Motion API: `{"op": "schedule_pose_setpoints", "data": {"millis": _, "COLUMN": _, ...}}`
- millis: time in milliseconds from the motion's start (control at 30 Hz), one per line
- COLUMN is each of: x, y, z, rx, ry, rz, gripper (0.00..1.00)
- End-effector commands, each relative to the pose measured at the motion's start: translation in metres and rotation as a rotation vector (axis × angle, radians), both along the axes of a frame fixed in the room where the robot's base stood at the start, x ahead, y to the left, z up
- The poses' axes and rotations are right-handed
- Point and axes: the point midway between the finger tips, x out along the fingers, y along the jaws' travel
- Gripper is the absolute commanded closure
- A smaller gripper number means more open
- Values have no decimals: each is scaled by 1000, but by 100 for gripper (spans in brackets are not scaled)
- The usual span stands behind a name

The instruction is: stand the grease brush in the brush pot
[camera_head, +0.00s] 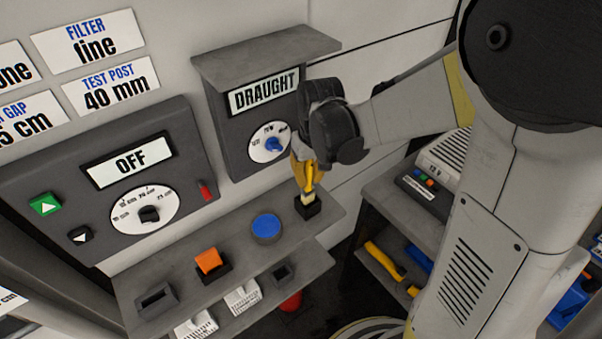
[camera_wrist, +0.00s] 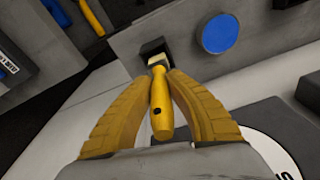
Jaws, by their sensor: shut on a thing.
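The grease brush has a yellow handle (camera_wrist: 160,112) with a dark hole near its end and a pale lower part. In the head view the brush (camera_head: 309,180) stands roughly upright at the right end of the upper shelf. My gripper (camera_head: 304,172) comes from above, and its yellow fingers (camera_wrist: 163,76) are shut on the handle. The small black brush pot (camera_head: 308,208) is directly below; it also shows in the wrist view (camera_wrist: 153,47). The brush's pale lower end meets the pot's mouth. How deep it sits inside is hidden.
A blue round button (camera_head: 267,227) is left of the pot on the grey shelf (camera_head: 190,248). An orange block (camera_head: 208,261) and an empty dark holder (camera_head: 155,298) stand farther left. The DRAUGHT panel (camera_head: 232,127) with its dial rises close behind my gripper.

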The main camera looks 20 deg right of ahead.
Motion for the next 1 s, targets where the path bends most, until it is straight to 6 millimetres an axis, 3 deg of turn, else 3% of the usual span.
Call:
{"op": "schedule_pose_setpoints", "data": {"millis": 267, "x": 0, "y": 0, "z": -39, "rx": 0, "ry": 0, "rz": 0, "gripper": 100}}
{"op": "schedule_pose_setpoints", "data": {"millis": 633, "x": 0, "y": 0, "z": -43, "rx": 0, "ry": 0, "rz": -1, "gripper": 100}}
{"op": "schedule_pose_setpoints", "data": {"millis": 667, "x": 0, "y": 0, "z": -43, "rx": 0, "ry": 0, "rz": -1, "gripper": 81}}
{"op": "schedule_pose_setpoints", "data": {"millis": 700, "x": 0, "y": 0, "z": -42, "rx": 0, "ry": 0, "rz": -1, "gripper": 69}}
{"op": "schedule_pose_setpoints", "data": {"millis": 1000, "x": 0, "y": 0, "z": -41, "rx": 0, "ry": 0, "rz": -1, "gripper": 66}}
